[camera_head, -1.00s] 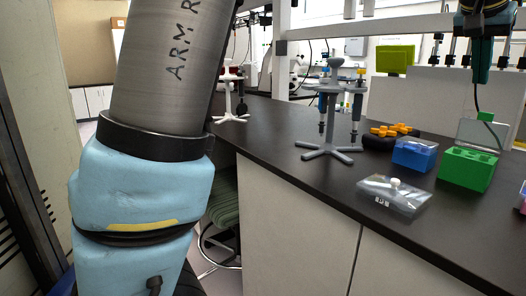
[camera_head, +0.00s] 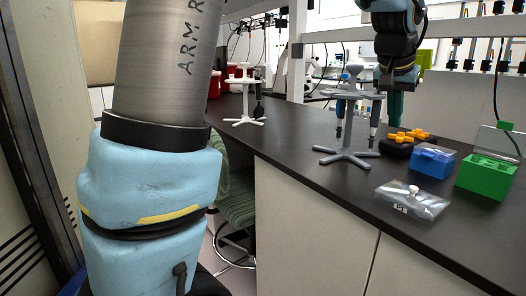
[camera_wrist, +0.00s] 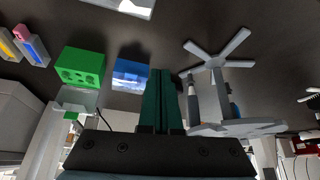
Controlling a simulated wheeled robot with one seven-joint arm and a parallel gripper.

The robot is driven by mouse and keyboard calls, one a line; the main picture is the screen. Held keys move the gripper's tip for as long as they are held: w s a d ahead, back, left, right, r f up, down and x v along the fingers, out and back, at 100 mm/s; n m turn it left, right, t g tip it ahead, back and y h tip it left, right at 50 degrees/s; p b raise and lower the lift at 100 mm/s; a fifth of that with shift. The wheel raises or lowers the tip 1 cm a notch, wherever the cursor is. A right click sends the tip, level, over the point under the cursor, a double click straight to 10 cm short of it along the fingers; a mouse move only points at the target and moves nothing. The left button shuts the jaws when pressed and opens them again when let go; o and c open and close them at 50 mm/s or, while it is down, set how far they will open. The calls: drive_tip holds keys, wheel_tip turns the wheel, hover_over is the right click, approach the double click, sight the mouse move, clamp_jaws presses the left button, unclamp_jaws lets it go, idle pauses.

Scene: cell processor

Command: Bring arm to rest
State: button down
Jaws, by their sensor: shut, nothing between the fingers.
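My arm fills the left of the head view, with a grey link and a light blue joint. My gripper (camera_head: 394,112) hangs from the top of the head view, above the bench and just right of the grey pipette stand (camera_head: 346,128). Its dark green fingers point down and are together, with nothing between them. In the wrist view the shut fingers (camera_wrist: 159,75) lie between a blue box (camera_wrist: 130,76) and the pipette stand (camera_wrist: 225,129). I cannot tell whether a finger touches the stand.
The dark bench (camera_head: 300,150) holds a green rack (camera_head: 486,178), a blue box (camera_head: 432,162), orange pieces (camera_head: 405,137) and a clear bag (camera_head: 412,200). A white stand (camera_head: 243,100) is further back. A green stool (camera_head: 237,208) stands left of the bench front.

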drive_tip(key=w+a+f+n+y+p, duration=0.1)
drive_tip(key=a+f, duration=0.2)
drive_tip(key=a, duration=0.5)
drive_tip(key=a+f+n+g+y+p, duration=0.1)
drive_tip(key=a+f+n, duration=0.1)
drive_tip(key=a+f, duration=0.35)
drive_tip(key=w+a+f+n+y+p, duration=0.1)
drive_tip(key=a+f, duration=0.1)
drive_tip(key=a, duration=0.7)
drive_tip(key=s+a+f+n, duration=0.1)
drive_tip(key=s+a+f, duration=0.2)
drive_tip(key=a, duration=0.4)
drive_tip(key=s+a+f+n+g+p, duration=0.1)
drive_tip(key=s+a+f+n, duration=0.1)
drive_tip(key=s+a, duration=0.4)
drive_tip(key=shift+s+a+f+n+g+y, duration=0.2)
drive_tip(key=shift+a+f+n+g+y, duration=0.1)
drive_tip(key=shift+a+f, duration=0.3)
